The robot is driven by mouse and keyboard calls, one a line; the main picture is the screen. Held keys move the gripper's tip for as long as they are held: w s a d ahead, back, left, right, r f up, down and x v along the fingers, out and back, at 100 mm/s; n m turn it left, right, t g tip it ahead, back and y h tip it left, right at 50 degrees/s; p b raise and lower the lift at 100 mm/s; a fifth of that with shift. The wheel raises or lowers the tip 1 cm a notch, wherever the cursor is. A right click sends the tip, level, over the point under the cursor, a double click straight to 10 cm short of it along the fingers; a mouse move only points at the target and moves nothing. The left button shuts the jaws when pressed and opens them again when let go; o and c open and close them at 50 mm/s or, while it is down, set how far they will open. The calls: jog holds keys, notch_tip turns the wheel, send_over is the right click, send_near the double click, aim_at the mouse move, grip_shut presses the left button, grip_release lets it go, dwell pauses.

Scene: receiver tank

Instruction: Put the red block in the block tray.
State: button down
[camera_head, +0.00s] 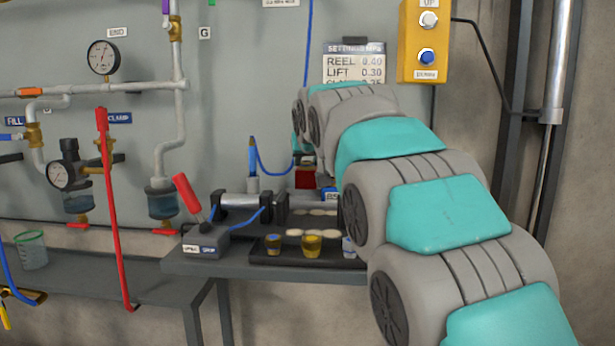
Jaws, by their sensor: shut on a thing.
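The red block (306,179) shows in the head view just left of my arm, above the back of the grey bench. My gripper (306,162) is at the block's top, mostly hidden behind my arm's links, and is shut on it. The block appears held upright; I cannot tell whether its underside touches anything. A dark tray (262,258) at the bench front holds small amber, yellow and blue pieces and pale round spots. I cannot tell whether this is the block tray. My arm hides the right part of the bench.
A grey cylinder fixture (245,202), a red-handled lever (187,194) and a blue-tipped post (253,165) with a blue hose stand left of the block. A long red lever (112,210) hangs further left. A yellow button box (424,42) is on the wall.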

aim_at(308, 173)
jog(key=shift+f, duration=1.8)
jog(key=shift+c, duration=2.3)
grip_release()
jog(key=shift+s, duration=0.1)
jog(key=v, duration=1.2)
jog(key=shift+r, duration=0.1)
